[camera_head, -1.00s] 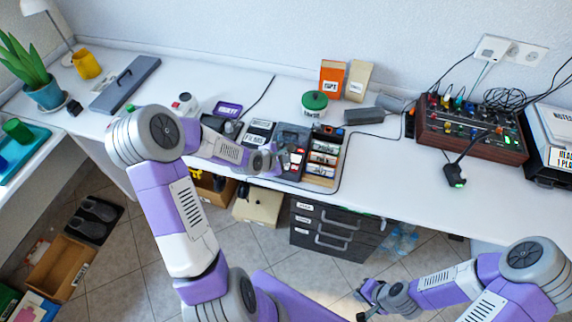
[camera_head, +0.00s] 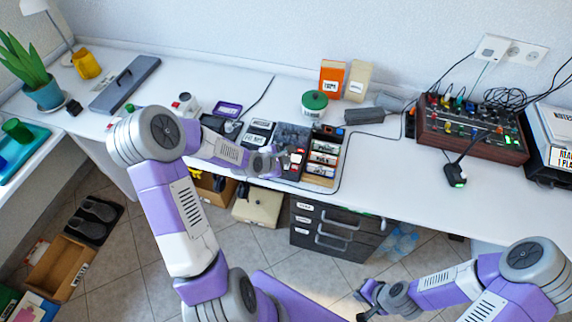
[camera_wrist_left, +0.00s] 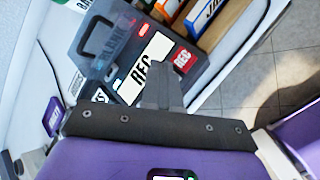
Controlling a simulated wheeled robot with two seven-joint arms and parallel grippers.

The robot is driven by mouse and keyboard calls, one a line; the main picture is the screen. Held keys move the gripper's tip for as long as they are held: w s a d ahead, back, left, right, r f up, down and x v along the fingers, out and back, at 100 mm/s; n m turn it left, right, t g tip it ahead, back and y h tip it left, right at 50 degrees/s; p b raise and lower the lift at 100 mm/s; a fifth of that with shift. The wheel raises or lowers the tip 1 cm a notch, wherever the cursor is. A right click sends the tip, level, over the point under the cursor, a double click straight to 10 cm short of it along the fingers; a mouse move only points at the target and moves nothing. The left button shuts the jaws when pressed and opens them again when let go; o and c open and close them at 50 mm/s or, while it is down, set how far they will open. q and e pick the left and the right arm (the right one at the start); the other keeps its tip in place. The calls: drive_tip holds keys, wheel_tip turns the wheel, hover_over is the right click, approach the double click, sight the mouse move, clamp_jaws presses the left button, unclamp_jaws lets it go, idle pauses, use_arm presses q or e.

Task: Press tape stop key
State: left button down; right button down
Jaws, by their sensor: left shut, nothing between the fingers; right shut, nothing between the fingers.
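A dark grey tape recorder (camera_head: 292,133) stands on the white desk, partly behind my left gripper. In the left wrist view the recorder (camera_wrist_left: 97,66) shows a carry handle, a white label reading REC, and a red patch (camera_wrist_left: 182,60) also marked REC. I cannot make out a stop key; the lower part is hidden by the fingers. My left gripper (camera_head: 277,162) is shut and empty at the recorder's front edge. In the left wrist view its fingertips (camera_wrist_left: 160,72) overlap the REC label; contact is unclear. My right gripper (camera_head: 362,305) is shut and empty, low at the front.
A box of labelled cassettes (camera_head: 337,140) stands right of the recorder. A green-lidded tub (camera_head: 314,103) and a grey block (camera_head: 364,115) are behind it. A mixer (camera_head: 470,130) is on the right. The desk between box and mixer is mostly clear.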

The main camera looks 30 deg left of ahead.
use_arm(q)
drive_tip(key=shift+f, duration=0.4)
idle(0.4)
drive_tip(key=shift+r, duration=0.1)
drive_tip(key=shift+r+p, duration=0.7)
drive_tip(key=shift+r, duration=0.05)
wheel_tip(320, 180, up, 5)
drive_tip(key=p, duration=0.4)
drive_tip(key=shift+p, duration=0.4)
idle(0.5)
